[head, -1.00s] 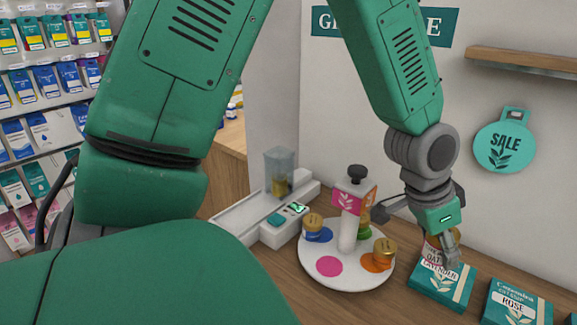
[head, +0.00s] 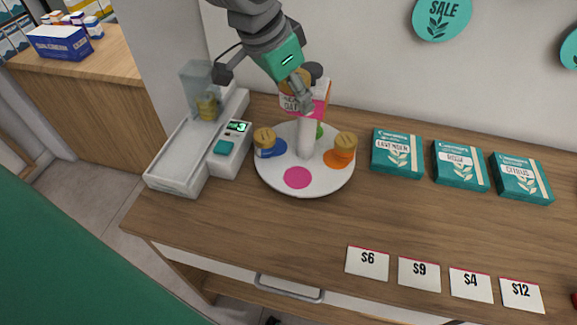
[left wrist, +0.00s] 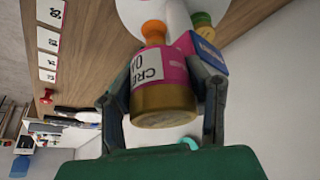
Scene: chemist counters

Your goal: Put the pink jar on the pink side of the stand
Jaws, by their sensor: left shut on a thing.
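My left gripper (head: 299,92) is shut on the pink jar, which has a gold lid and a pale label. In the left wrist view the pink jar (left wrist: 176,66) sits between the two fingers (left wrist: 165,95). In the head view the jar (head: 290,102) is partly hidden by the gripper, held high by the stand's sign. The stand's round white plate (head: 272,182) has a bare pink spot (head: 298,177) at the front. Gold-lidded jars stand on the blue spot (head: 277,149) and the orange spot (head: 335,160). The green spot is partly hidden behind the post (head: 305,140). My right gripper is not in view.
A white scale-like device (head: 180,160) stands left of the stand. Three teal boxes (head: 397,153) lie to the right, with price cards (head: 367,263) along the front edge. The counter (head: 300,220) in front of the stand is clear.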

